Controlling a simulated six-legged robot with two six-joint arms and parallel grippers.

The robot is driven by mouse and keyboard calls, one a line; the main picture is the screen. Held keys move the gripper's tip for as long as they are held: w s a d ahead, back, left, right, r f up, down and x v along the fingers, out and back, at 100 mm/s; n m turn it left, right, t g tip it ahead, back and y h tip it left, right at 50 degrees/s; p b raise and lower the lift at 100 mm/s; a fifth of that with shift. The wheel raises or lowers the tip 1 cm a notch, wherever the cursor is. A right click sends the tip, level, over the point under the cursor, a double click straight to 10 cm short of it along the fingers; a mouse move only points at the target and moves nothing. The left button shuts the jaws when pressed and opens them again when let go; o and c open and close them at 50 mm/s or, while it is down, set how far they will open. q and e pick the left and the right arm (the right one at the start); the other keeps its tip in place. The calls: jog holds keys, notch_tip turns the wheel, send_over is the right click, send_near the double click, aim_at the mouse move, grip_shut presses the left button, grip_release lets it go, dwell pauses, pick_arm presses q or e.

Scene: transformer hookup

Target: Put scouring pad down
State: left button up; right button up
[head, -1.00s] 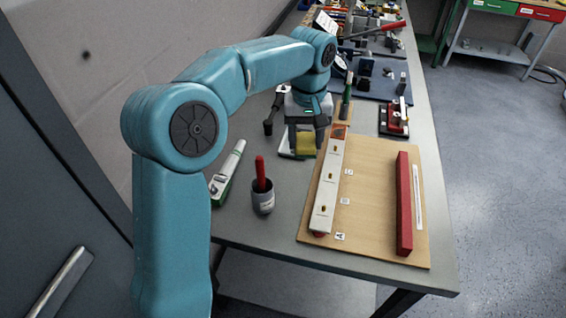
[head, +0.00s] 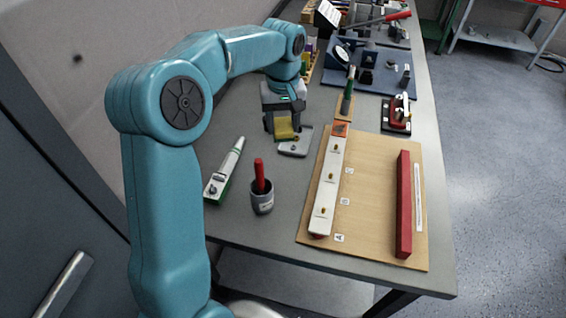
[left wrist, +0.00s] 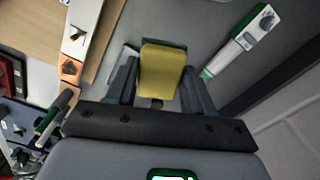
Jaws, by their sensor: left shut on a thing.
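The scouring pad (head: 284,128) is yellow with a green edge. It is held between the fingers of my left gripper (head: 283,121), near the left edge of a flat grey tray (head: 296,148) on the bench. The left wrist view shows the pad (left wrist: 162,72) between the two dark fingers of my left gripper (left wrist: 160,88), its yellow face toward the camera. Part of the tray (left wrist: 122,60) shows behind a finger there. I cannot tell whether the pad touches the bench. My right gripper is in neither view.
A wooden board (head: 375,190) with a white bar and a red bar lies right. The bench between cup and board is clear.

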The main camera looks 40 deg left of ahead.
pick_arm(q)
send_over(283, 171)
notch_tip(283, 171, down, 11)
jog(key=shift+r+p, duration=0.1)
jog(key=shift+p, duration=0.3)
notch_tip(283, 171, down, 4)
jog(key=shift+r, duration=0.2)
jog(key=shift+f, duration=0.25)
jog(key=shift+f, duration=0.15)
jog(key=o, duration=0.9)
jog(key=shift+r, duration=0.2)
